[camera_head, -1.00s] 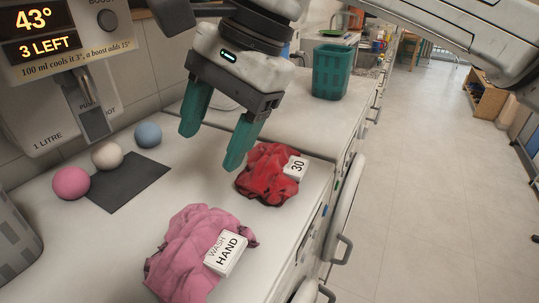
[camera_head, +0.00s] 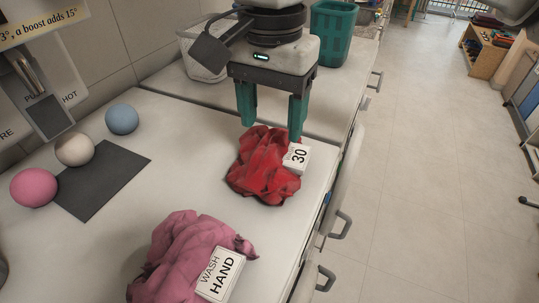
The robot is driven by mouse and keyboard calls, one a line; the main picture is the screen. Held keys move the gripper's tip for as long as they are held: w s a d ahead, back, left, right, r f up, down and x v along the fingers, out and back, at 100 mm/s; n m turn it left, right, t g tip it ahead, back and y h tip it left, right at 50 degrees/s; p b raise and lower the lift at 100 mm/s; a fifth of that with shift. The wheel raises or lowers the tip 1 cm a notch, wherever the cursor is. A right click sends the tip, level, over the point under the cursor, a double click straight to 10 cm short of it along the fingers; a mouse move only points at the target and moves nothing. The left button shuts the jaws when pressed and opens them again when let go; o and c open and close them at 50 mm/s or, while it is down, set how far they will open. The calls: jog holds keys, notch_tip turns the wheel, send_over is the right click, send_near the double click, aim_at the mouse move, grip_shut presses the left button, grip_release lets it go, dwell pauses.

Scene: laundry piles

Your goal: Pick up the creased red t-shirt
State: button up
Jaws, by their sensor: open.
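The creased red t-shirt (camera_head: 262,172) lies in a crumpled heap on the white worktop, near its right edge. A white tag (camera_head: 297,157) marked 30 rests on its right side. My gripper (camera_head: 271,132) is open, with teal fingers pointing down. It is over the far side of the red t-shirt, one finger to the left and one to the right. The right fingertip is close to the tag. I cannot tell whether the fingers touch the cloth. Nothing shows between the fingers except the red cloth below and worktop.
A pink garment heap (camera_head: 185,250) with a WASH HAND tag lies nearer. Pink (camera_head: 33,188), cream (camera_head: 75,149) and blue (camera_head: 122,119) balls sit by a dark mat (camera_head: 104,182) at left. A teal basket (camera_head: 332,35) stands behind. Bare worktop lies left of the red t-shirt.

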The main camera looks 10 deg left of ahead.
aim_at(270, 142)
jog(key=shift+a+f+p, duration=0.15)
jog(key=shift+f+p, duration=0.35)
jog(key=shift+f, duration=1.65)
grip_shut()
